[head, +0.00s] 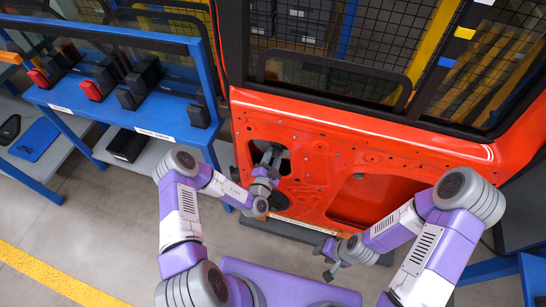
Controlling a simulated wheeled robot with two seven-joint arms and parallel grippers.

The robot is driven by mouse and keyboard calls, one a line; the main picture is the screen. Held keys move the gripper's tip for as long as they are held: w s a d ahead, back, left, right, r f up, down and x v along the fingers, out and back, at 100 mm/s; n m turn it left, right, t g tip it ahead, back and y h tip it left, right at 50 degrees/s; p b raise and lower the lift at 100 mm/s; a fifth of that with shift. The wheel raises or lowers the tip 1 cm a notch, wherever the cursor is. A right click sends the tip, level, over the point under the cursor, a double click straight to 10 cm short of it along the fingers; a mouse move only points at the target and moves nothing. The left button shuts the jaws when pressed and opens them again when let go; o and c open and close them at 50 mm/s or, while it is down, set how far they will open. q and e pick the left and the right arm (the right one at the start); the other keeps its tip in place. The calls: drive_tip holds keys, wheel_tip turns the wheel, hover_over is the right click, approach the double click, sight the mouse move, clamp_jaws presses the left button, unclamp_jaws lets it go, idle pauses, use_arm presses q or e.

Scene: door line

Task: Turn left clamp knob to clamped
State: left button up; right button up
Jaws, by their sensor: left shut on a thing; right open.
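The large orange-red door (320,135) stands upright in front of me. My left gripper (270,158) reaches into the opening at the door's lower left and is shut on the left clamp knob. The knob is hidden behind the gripper, so its turned position cannot be made out. My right gripper (328,262) is open and empty, low in front of the door and apart from it.
A blue rack (165,122) with black and red parts stands left of the door. A blue mat (35,140) lies on a grey shelf at far left. A yellow line (60,278) crosses the floor. The floor at lower left is clear.

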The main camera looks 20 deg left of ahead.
use_arm(q)
drive_tip(key=m+p, duration=0.3)
drive_tip(key=m, duration=0.1)
drive_tip(key=shift+r+p, duration=0.1)
drive_tip(key=shift+p, duration=0.25)
drive_tip(key=m+p, duration=0.3)
drive_tip(key=m, duration=0.1)
drive_tip(key=shift+m, duration=0.4)
drive_tip(key=m+p, duration=0.3)
drive_tip(key=m, duration=0.2)
drive_tip(key=shift+f, duration=0.2)
drive_tip(key=shift+f+m+p, duration=0.1)
drive_tip(key=shift+m+p, duration=0.8)
drive_tip(key=shift+m, duration=1.1)
drive_tip(key=o, duration=1)
drive_tip(key=shift+o, duration=0.2)
